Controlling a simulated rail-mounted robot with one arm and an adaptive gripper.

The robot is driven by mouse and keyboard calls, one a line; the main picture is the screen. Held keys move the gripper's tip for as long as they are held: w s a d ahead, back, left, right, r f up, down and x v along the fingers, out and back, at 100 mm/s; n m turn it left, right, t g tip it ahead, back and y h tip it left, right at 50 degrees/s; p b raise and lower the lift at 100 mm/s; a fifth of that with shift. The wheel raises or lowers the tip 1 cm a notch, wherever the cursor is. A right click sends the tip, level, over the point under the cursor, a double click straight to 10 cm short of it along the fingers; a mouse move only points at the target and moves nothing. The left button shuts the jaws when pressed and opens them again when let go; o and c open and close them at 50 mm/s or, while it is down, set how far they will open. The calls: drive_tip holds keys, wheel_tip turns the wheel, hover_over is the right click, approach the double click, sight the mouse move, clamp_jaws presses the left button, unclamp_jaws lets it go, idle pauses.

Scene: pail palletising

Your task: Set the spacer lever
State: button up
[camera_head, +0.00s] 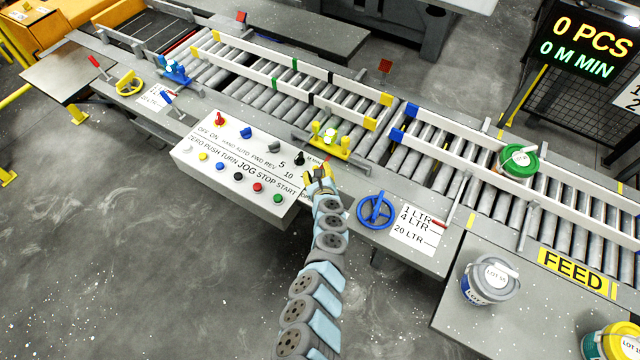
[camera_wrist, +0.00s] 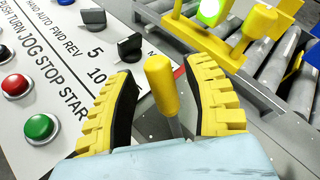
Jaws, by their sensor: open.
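My gripper (camera_head: 319,178) is open at the right end of the control panel, just in front of the conveyor edge. In the wrist view my gripper (camera_wrist: 165,72) has its two yellow ribbed fingers on either side of a lever with a yellow handle (camera_wrist: 161,86). The handle stands between the fingers on a thin metal shaft, with visible gaps to both sides. The lower end of the shaft is partly hidden by my gripper. In the head view my gripper mostly hides this lever.
The control panel (camera_head: 232,160) with knobs and push buttons lies left of my gripper. A blue handwheel (camera_head: 375,210) is to the right. A yellow bracket with a green lamp (camera_head: 330,135) sits behind, on the roller conveyor. A green-lidded pail (camera_head: 517,160) stands on the rollers.

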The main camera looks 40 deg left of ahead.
drive_tip(key=shift+s+d, duration=0.15)
drive_tip(key=shift+d, duration=0.05)
drive_tip(key=shift+s+d+r, duration=0.2)
drive_tip(key=shift+d+r, duration=0.05)
drive_tip(key=shift+d, duration=0.05)
drive_tip(key=shift+s+d, duration=0.75)
drive_tip(key=shift+d, duration=0.4)
drive_tip(key=shift+s+d, duration=0.55)
drive_tip(key=shift+d, duration=0.05)
drive_tip(key=s+d, duration=0.4)
drive_tip(key=d, duration=0.2)
drive_tip(key=shift+s, duration=0.15)
drive_tip(key=shift+d+f, duration=0.1)
